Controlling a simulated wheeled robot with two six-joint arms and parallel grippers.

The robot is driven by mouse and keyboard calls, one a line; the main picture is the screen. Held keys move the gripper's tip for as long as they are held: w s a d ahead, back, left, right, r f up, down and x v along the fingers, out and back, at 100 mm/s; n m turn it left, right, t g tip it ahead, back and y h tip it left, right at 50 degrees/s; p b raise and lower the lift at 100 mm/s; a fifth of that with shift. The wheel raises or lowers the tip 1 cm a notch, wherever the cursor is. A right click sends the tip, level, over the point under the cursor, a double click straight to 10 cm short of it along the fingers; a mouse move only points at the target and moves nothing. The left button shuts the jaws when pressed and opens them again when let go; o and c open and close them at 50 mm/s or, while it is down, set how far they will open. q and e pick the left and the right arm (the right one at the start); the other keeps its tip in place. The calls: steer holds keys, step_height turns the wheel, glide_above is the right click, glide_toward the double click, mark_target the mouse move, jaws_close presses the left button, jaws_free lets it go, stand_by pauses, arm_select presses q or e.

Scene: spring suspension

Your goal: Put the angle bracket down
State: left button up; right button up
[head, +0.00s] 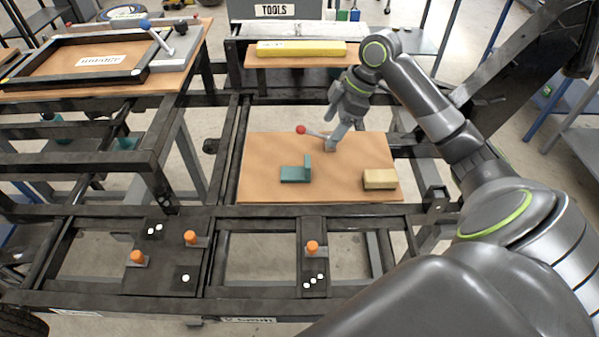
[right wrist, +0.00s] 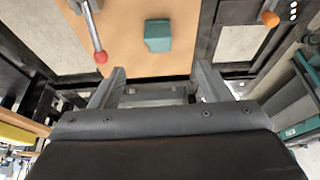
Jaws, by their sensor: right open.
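The teal angle bracket (head: 296,174) rests on the brown wooden board (head: 262,150), one leg flat and one leg standing up. In the right wrist view the bracket (right wrist: 157,36) shows as a teal block beyond the fingers. My right gripper (head: 338,112) is above the back part of the board, behind and to the right of the bracket, apart from it. In the right wrist view my right gripper (right wrist: 160,82) has its fingers spread with nothing between them. My left gripper is not in view.
A lever with a red ball (head: 301,130) stands close to my right gripper; the ball also shows in the right wrist view (right wrist: 101,57). A tan block (head: 380,179) lies at the board's right. Several orange-topped pegs (head: 312,247) stand on the dark frame in front.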

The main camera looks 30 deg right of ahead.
mark_target(308, 161)
steer(key=p+x, duration=0.1)
steer(key=x, duration=0.9)
steer(key=shift+a+f, duration=0.15)
steer(key=shift+p+x, duration=1)
steer(key=shift+x, duration=1.9)
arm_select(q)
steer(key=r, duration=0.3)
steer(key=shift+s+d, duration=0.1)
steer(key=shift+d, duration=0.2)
arm_select(e)
steer(key=shift+w, duration=0.2)
steer(key=shift+c, duration=0.3)
steer(key=c, duration=1.2)
